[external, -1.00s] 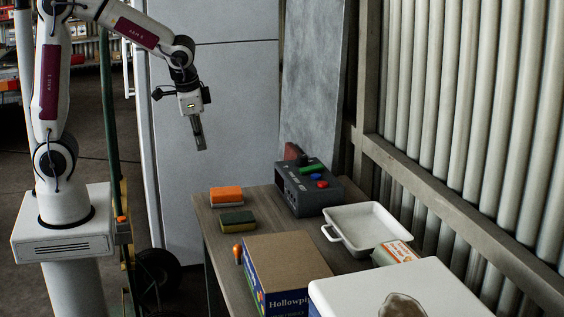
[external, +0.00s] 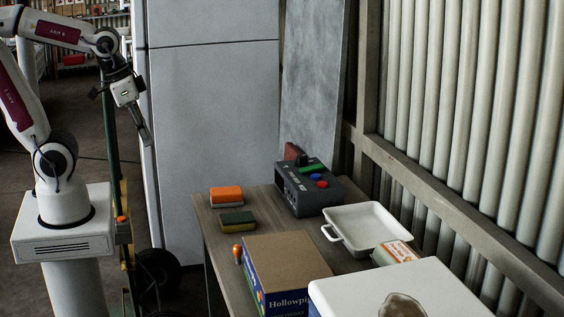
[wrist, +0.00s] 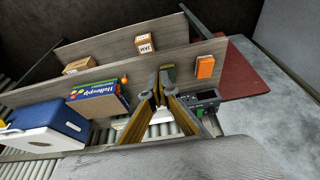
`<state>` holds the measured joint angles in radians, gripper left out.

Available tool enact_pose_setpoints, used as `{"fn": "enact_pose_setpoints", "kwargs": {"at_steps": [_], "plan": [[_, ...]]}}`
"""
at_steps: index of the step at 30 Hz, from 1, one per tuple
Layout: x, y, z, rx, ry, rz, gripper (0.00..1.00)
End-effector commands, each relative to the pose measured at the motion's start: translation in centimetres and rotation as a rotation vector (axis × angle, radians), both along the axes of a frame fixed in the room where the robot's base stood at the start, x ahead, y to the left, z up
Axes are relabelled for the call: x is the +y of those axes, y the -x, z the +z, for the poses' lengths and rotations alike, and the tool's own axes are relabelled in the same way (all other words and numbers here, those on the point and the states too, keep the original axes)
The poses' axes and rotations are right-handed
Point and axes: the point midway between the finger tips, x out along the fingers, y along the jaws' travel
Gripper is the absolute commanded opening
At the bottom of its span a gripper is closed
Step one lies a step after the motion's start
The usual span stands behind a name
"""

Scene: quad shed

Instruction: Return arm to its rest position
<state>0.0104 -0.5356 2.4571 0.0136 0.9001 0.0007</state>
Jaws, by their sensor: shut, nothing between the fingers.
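My arm rises from its white base at the left of the external view, bent at the elbow, with the wrist hanging down. My gripper (external: 147,138) is shut and empty. It hangs in the air to the left of the wooden table (external: 211,225), apart from everything on it. In the wrist view my gripper (wrist: 163,73) shows as two long fingers converging over the table, hiding part of what lies behind them.
On the table are an orange sponge (external: 226,194), a green sponge (external: 237,219), a grey control box (external: 306,190), a white tray (external: 366,226) and a cardboard box (external: 288,262). A white-lidded container (external: 395,290) is in front. A tall pale cabinet (external: 212,110) stands behind my gripper.

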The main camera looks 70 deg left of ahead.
Motion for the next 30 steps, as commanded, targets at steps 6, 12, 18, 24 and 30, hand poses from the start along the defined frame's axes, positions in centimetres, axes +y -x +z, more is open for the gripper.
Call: {"fn": "enact_pose_setpoints", "kwargs": {"at_steps": [6, 12, 18, 24, 30], "plan": [[-0.2, 1.6, 1.2, -0.083, 0.016, 0.01, 0.0], [-0.1, 2.1, 2.6, -0.15, 0.015, 0.013, 0.0], [0.0, 2.2, 3.2, -0.172, 0.014, 0.014, 0.0], [0.0, 2.2, 3.1, -0.172, 0.015, 0.015, 0.0], [0.0, 2.2, 3.1, -0.172, 0.015, 0.015, 0.0]]}}
